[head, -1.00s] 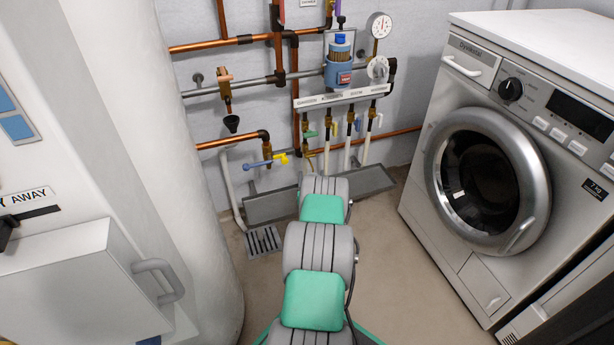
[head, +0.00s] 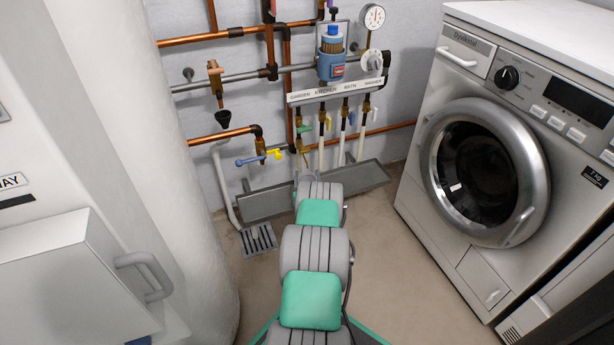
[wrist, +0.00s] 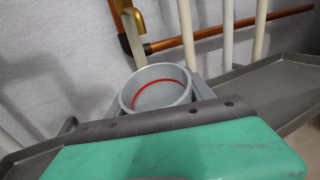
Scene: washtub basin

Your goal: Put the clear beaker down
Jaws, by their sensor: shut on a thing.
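The clear beaker (wrist: 157,84) shows in the wrist view as a round, open-topped, greyish cup with a red line around its inside. My gripper (wrist: 158,97) is shut on it, with a finger on either side. The beaker's mouth faces the camera, and its base is hidden. It is seen against the wall and the grey trough (wrist: 275,88); I cannot tell whether it touches anything below.
A floor grate (head: 258,240) lies in front. A washing machine (head: 455,215) stands right, a white column (head: 185,200) and grey box (head: 70,275) left.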

